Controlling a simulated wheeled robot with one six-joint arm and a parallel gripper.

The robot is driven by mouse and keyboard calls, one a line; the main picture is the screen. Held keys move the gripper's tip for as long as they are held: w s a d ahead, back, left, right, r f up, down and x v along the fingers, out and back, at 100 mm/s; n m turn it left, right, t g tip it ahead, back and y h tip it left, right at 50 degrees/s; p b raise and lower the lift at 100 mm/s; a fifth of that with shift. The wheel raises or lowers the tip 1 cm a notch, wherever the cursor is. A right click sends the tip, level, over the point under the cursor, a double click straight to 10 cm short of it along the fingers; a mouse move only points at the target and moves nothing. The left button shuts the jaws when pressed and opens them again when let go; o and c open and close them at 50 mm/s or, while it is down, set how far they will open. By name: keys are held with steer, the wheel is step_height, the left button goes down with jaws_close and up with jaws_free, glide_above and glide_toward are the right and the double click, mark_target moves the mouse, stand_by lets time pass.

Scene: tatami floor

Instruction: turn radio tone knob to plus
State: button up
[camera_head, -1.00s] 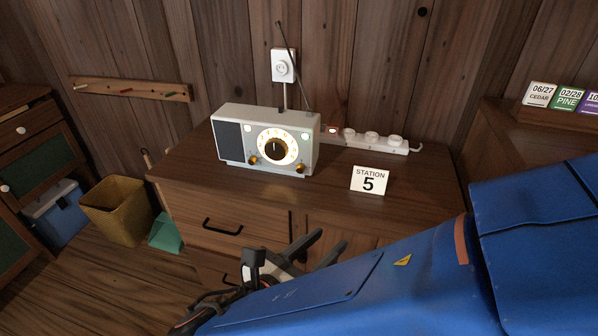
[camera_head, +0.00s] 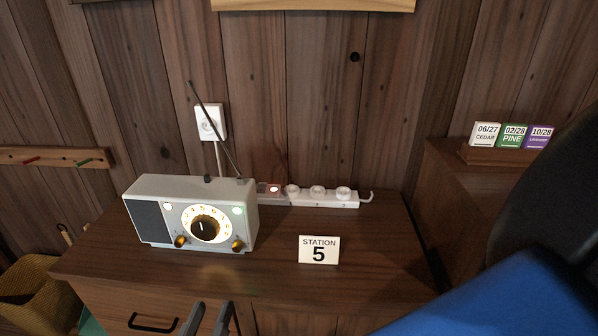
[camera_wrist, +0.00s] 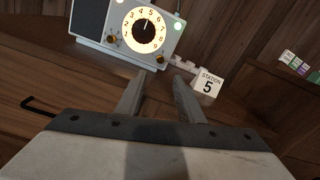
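The grey radio (camera_head: 190,212) stands upright on the wooden cabinet, its front facing me, with a lit round dial. A large dark knob (camera_head: 205,226) sits at the dial's centre, with a small gold knob (camera_head: 181,241) low on the left and another gold knob (camera_head: 238,245) low on the right. No plus mark is legible. The radio also shows at the top of the wrist view (camera_wrist: 128,32). My gripper (camera_head: 210,308) is at the cabinet's front edge, below and short of the radio. Its fingers are apart and empty in the wrist view (camera_wrist: 158,82).
A white "STATION 5" card (camera_head: 318,250) stands right of the radio. A white power strip (camera_head: 318,197) lies behind it, and an outlet (camera_head: 210,122) is on the wall. The thin antenna (camera_head: 212,128) sticks up behind the radio. A drawer handle (camera_head: 153,323) is on the cabinet front.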

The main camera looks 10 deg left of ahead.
mark_target(236, 250)
steer(key=w, duration=0.9)
steer(key=w+a, duration=0.1)
steer(key=w, duration=0.3)
steer(key=shift+w, duration=0.25)
jaws_close()
